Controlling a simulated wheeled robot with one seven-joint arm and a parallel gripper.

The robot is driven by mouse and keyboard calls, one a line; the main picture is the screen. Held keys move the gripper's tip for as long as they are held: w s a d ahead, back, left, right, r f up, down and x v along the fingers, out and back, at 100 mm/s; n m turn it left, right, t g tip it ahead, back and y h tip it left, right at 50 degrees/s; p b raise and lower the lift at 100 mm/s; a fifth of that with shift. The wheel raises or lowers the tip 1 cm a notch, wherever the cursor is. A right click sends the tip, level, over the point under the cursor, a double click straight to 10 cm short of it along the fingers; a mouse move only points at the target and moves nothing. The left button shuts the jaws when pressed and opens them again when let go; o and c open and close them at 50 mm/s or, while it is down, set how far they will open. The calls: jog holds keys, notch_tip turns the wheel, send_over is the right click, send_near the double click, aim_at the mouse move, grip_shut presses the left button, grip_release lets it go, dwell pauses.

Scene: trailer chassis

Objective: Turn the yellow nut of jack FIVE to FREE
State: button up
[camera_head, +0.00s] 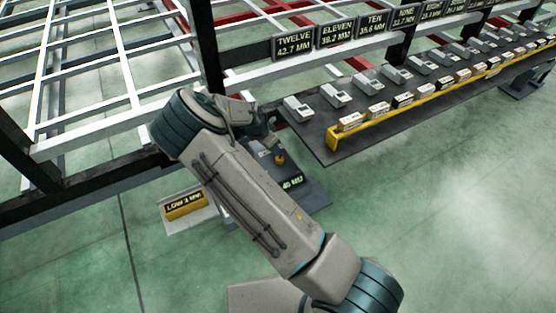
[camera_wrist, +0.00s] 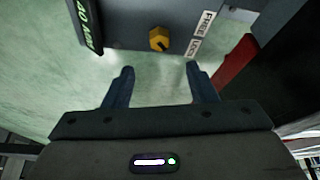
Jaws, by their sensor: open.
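In the wrist view a yellow nut (camera_wrist: 158,39) sits on the face of a grey jack (camera_wrist: 150,12). A white label (camera_wrist: 201,34) reading FREE and a second word, partly readable as LOCK, is right of the nut. My gripper (camera_wrist: 158,80) is open and empty, its two fingers apart, with the nut beyond the gap between them. In the head view the nut (camera_head: 280,159) shows as a small yellow spot beside my gripper (camera_head: 270,140), and my arm hides much of the jack. No jack number is readable on it.
A dark plate with "40 MM" (camera_head: 292,181) is by the jack. A yellow "LOW 3 MM" block (camera_head: 184,204) stands on the floor at left. A dark shelf (camera_head: 318,141) with several grey devices and labelled blocks is at right. A red bar (camera_wrist: 237,65) is close right of my fingers.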

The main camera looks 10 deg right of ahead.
aim_at(279, 158)
jog(key=b+x, duration=0.3)
jog(key=x, duration=0.8)
jog(key=shift+s+b, duration=0.1)
jog(key=shift+b, duration=0.2)
jog(key=c, duration=1)
